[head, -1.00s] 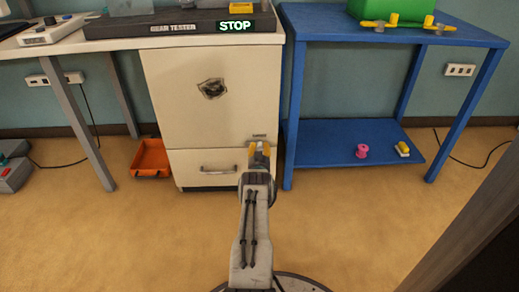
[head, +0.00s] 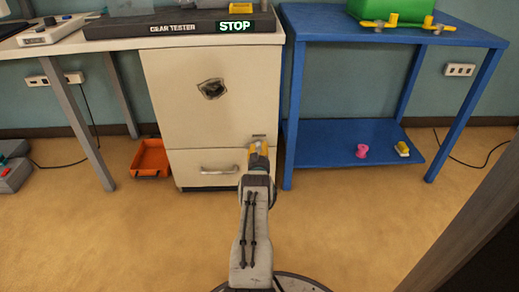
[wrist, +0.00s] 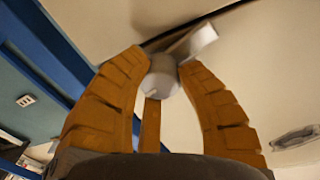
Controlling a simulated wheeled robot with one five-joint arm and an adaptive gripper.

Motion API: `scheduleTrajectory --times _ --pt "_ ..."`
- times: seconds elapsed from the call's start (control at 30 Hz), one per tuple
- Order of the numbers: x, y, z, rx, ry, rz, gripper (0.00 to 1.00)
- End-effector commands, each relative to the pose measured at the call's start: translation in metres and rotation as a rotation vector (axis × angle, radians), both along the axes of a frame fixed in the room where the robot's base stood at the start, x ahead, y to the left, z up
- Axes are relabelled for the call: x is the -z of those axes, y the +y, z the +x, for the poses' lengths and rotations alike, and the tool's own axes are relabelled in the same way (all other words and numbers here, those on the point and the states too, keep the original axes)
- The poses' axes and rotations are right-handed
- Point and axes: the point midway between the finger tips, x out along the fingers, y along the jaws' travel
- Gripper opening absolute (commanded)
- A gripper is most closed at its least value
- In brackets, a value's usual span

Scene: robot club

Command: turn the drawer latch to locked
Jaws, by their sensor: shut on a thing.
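The drawer latch (wrist: 163,76) shows in the wrist view as a pale grey round knob with a flat lever pointing to the upper right. My gripper (wrist: 164,66) has its orange fingers on either side of the knob and is shut on it. In the head view my gripper (head: 259,152) is at the upper right corner of the drawer (head: 185,170) and hides the latch. The drawer front is flush with the cabinet, with a metal handle (head: 218,171). A small dark label (head: 258,136) sits just above my gripper. I cannot read it.
The cream cabinet (head: 205,120) has a dark damaged patch. A gear tester (head: 180,26) with a green STOP sign stands on top. A blue table (head: 345,33) with a low shelf stands close on the right. An orange bin (head: 150,160) lies left on the floor.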

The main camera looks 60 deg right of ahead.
Motion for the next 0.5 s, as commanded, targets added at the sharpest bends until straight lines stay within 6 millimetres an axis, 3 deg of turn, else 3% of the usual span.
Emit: scheduleTrajectory --times 0.5 --pt "0.0006 0.0003 0.0014 0.012 0.323 -0.206 0.0"
